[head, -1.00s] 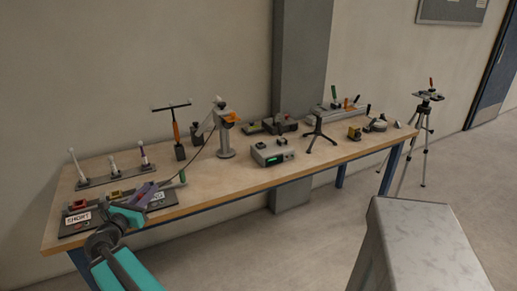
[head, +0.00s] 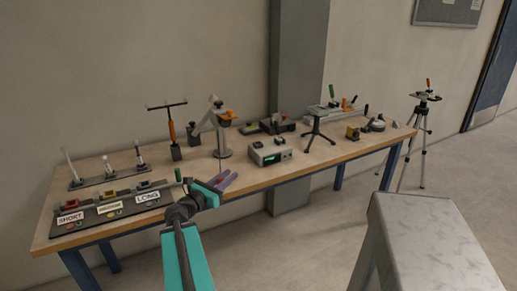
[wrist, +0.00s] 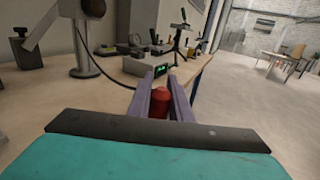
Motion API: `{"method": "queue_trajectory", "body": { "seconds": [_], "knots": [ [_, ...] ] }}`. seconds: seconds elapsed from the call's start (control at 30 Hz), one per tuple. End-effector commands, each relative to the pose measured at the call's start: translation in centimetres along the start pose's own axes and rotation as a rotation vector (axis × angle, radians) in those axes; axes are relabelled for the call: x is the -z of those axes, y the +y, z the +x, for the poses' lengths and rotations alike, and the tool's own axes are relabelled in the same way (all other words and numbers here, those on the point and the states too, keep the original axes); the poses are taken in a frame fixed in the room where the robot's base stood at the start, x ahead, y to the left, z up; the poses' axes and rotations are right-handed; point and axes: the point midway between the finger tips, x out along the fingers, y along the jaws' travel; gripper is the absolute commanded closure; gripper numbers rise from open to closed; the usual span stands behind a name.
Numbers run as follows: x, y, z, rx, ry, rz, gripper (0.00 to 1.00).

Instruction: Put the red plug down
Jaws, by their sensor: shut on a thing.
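The red plug (wrist: 158,103) shows in the wrist view between the two purple fingers of my gripper (wrist: 160,92), which is shut on it. In the head view my gripper (head: 226,181) is over the front edge of the workbench (head: 128,223), right of the sorting board marked LONG. The plug cannot be made out in the head view. I cannot tell whether the plug touches the bench.
The board with SHORT and LONG labels (head: 110,208) lies at the bench's left front. A grey meter with a green display (head: 270,153) and a jointed stand (head: 222,135) are behind my gripper. A grey block (head: 415,225) stands at the right front.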

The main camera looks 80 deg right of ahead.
Motion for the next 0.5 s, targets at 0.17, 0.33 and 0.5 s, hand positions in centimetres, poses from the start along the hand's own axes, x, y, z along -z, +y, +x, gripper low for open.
{"method": "queue_trajectory", "body": {
  "seconds": [0.17,0.33,0.5],
  "knots": [
    [0.3,-2.5,2.2,0.04,-0.001,-0.001,1.0],
    [0.3,-3.2,2.8,0.051,-0.001,-0.001,1.0],
    [0.3,-3.2,2.8,0.051,-0.001,-0.001,1.0]
  ]
}}
